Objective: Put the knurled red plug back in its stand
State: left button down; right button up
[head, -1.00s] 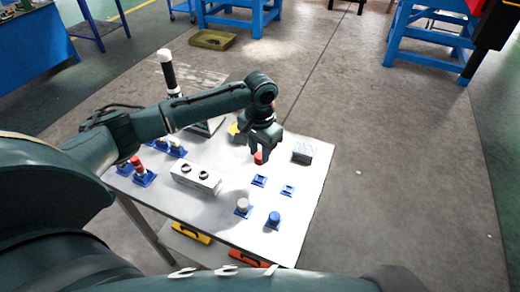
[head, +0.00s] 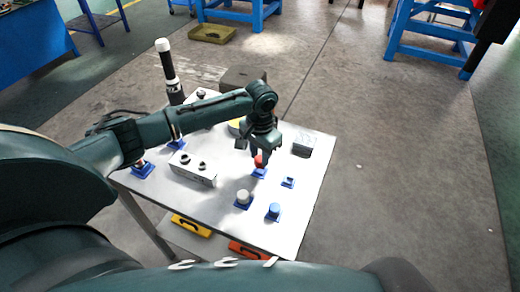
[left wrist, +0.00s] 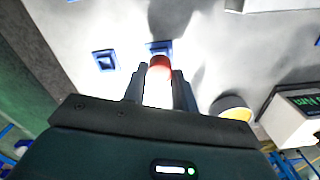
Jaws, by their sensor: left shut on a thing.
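The red plug (head: 259,161) is held between the fingers of my left gripper (head: 262,151), which points down over the right part of the white table. A blue stand (head: 259,174) lies directly below it. In the left wrist view the red plug (left wrist: 160,63) sits between the two fingertips (left wrist: 158,72), and the blue stand (left wrist: 158,46) shows partly behind its end. I cannot tell whether the plug touches the stand; its knurling is too small to see. A smaller blue stand (head: 288,182), empty, lies to the right. My right gripper is not in view.
A white-topped plug (head: 243,197) and a blue plug (head: 273,210) stand near the front edge. A dark-sided box (head: 303,146) and a yellow-topped round thing (left wrist: 232,107) are close to the gripper.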

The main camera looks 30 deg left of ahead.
pick_arm(q)
jog(key=shift+f, duration=0.1)
jog(key=shift+f, duration=0.15)
dwell(0.4)
jog(key=shift+f+b, duration=0.3)
jog(key=shift+f, duration=0.5)
jog(key=c, duration=1)
grip_release()
jog(key=shift+c, duration=0.2)
